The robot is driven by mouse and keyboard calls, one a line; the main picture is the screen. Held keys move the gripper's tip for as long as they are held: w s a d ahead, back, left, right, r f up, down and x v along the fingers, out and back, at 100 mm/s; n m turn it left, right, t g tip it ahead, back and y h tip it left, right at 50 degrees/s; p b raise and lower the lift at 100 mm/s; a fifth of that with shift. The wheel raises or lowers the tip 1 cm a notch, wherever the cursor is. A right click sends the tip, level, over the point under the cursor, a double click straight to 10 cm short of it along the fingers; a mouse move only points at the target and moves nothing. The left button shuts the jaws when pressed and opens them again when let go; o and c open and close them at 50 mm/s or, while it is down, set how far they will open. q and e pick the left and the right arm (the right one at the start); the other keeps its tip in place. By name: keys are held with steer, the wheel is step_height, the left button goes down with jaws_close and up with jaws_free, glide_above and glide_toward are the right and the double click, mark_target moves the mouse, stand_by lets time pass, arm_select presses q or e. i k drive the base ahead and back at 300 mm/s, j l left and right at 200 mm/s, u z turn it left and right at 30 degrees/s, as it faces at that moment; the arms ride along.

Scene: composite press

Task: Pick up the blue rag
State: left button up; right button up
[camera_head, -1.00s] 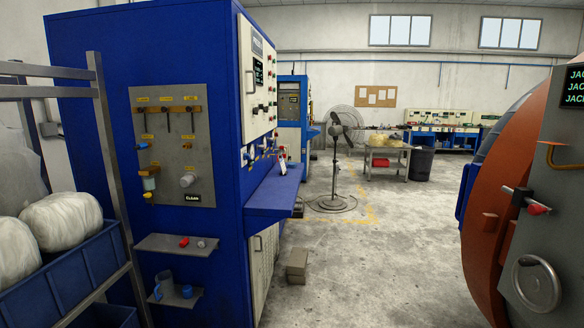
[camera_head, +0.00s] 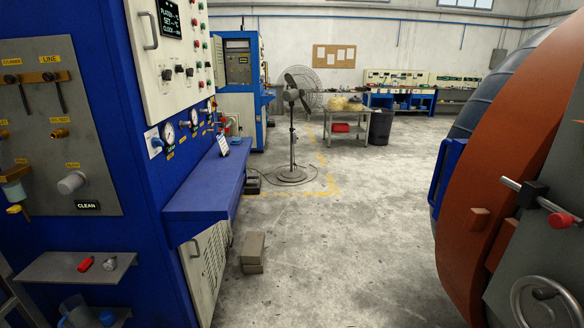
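I cannot make out a blue rag for certain in the head view. Small blue items (camera_head: 80,317) sit on the low shelf at the bottom left, partly cut off by the frame edge; one looks like a jug or cup. The blue ledge (camera_head: 207,190) of the press cabinet holds a small white object (camera_head: 223,146), perhaps a tag or bottle. Neither of my grippers is in view.
The blue press cabinet (camera_head: 150,120) stands close on the left, with grey blocks (camera_head: 252,252) on the floor beside it. A round orange-rimmed vessel (camera_head: 485,190) stands right. A fan (camera_head: 292,115), a cart (camera_head: 347,139) and a dark bin (camera_head: 380,127) stand ahead. The middle floor is clear.

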mark_target(236, 141)
steer(key=i+z, duration=0.25)
steer(key=i, duration=1.6)
steer(key=i+l+u, duration=0.1)
steer(key=i+u, duration=0.25)
steer(key=i+l+u, duration=0.25)
steer(key=i+u, duration=0.15)
steer(key=i+l+u, duration=0.35)
